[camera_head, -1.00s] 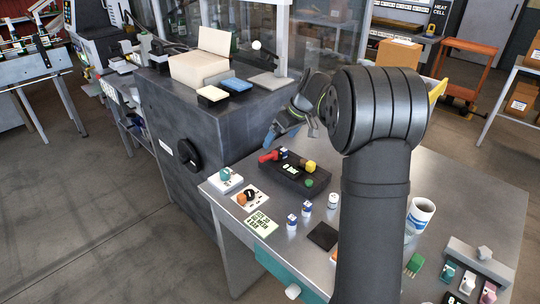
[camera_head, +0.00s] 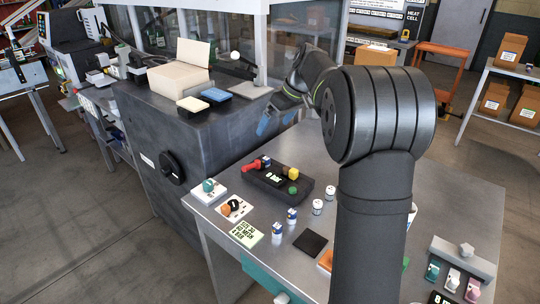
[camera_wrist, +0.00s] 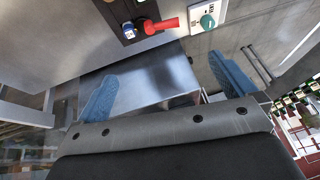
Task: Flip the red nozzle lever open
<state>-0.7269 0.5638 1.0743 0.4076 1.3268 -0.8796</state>
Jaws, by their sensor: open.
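The red nozzle lever (camera_head: 251,165) sticks out to the left from the back left corner of a black control box (camera_head: 277,185) on the metal table. In the wrist view the red lever (camera_wrist: 162,25) lies near the top, beside a blue-and-white part. My gripper (camera_head: 277,110) is in the air behind and above the box, near the dark cabinet. In the wrist view my gripper's two blue fingers (camera_wrist: 166,88) are wide apart with nothing between them. The lever is beyond the fingertips, not touched.
A white block with a teal knob (camera_head: 208,187) and a card with an orange-and-black knob (camera_head: 233,208) sit left of the box. Small blue-and-white bottles (camera_head: 291,216) stand in front. A dark cabinet (camera_head: 170,140) borders the table at left. Open air surrounds my gripper.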

